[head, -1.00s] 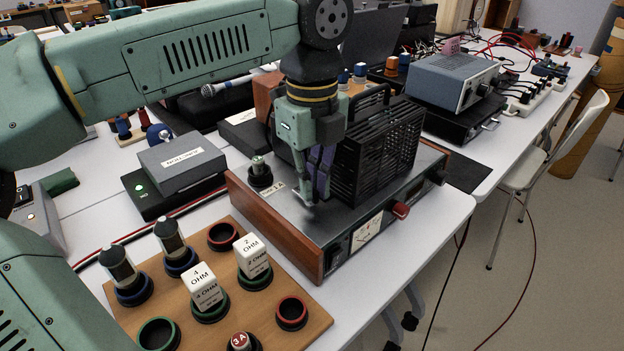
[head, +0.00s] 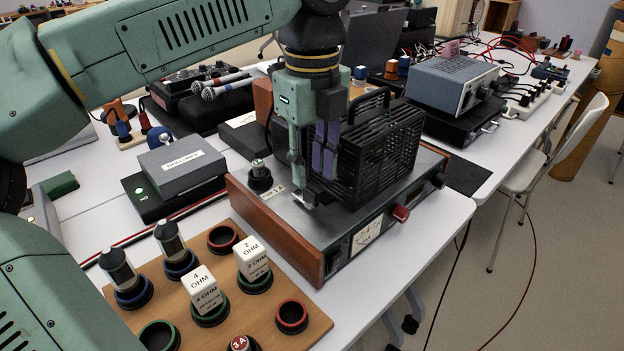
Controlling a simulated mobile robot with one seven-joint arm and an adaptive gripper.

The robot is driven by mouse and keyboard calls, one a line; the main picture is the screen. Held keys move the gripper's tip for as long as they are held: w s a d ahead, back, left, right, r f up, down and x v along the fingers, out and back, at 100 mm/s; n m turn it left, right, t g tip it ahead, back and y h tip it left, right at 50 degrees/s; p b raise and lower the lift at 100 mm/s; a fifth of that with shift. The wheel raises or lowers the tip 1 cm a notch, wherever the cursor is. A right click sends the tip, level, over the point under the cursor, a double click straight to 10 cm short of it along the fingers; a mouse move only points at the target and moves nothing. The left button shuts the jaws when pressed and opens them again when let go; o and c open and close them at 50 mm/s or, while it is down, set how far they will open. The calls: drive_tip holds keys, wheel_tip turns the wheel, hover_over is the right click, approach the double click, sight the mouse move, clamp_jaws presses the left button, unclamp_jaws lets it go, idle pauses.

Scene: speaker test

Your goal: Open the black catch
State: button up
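My gripper (head: 309,192) points straight down over the top of the amplifier (head: 364,207), in front of a black slatted cage (head: 375,150) with a handle on top. Its green finger and purple pads show, but how far apart the fingertips are is unclear. The fingertips are close to a small pale metal part on the amplifier's top; I cannot tell whether they touch it. I cannot make out the black catch clearly; the gripper may cover it.
A wooden board (head: 270,325) with plugs and sockets lies in front. A grey box (head: 181,164) stands at left. A blue-grey instrument (head: 452,78) stands behind at right.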

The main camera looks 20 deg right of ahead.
sight(312, 192)
wheel_tip(312, 192, up, 8)
idle(0.7)
